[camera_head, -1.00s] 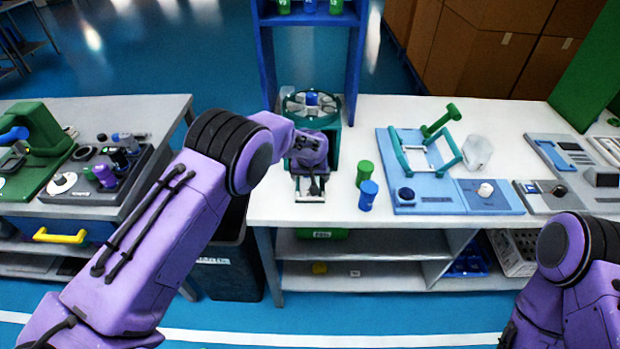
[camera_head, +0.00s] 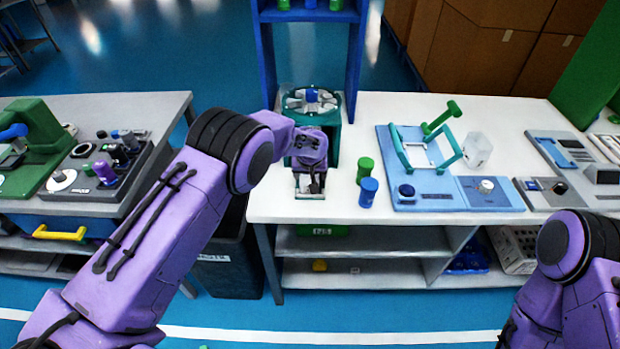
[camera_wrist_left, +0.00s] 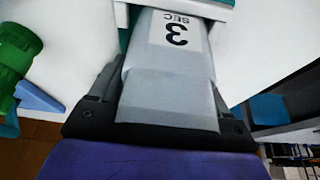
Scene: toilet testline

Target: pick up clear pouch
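A clear, whitish object that looks like the pouch (camera_head: 477,150) lies on the white bench, just right of the blue fixture. My left gripper (camera_head: 314,180) is well to its left, low at the front of the teal carousel machine (camera_head: 333,140). In the left wrist view the gripper's dark fingers (camera_wrist_left: 168,105) stand apart on both sides of a grey block (camera_wrist_left: 170,92) labelled "3 SEC". I cannot tell whether they press on it. My right arm shows at the lower right; its gripper is out of view.
A green bottle (camera_head: 365,168) and a blue bottle (camera_head: 368,192) stand right of my left gripper. The blue fixture (camera_head: 430,197) with teal handles lies between them and the pouch. A blue shelf frame (camera_head: 355,60) rises behind the machine. A grey bench stands left across a gap.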

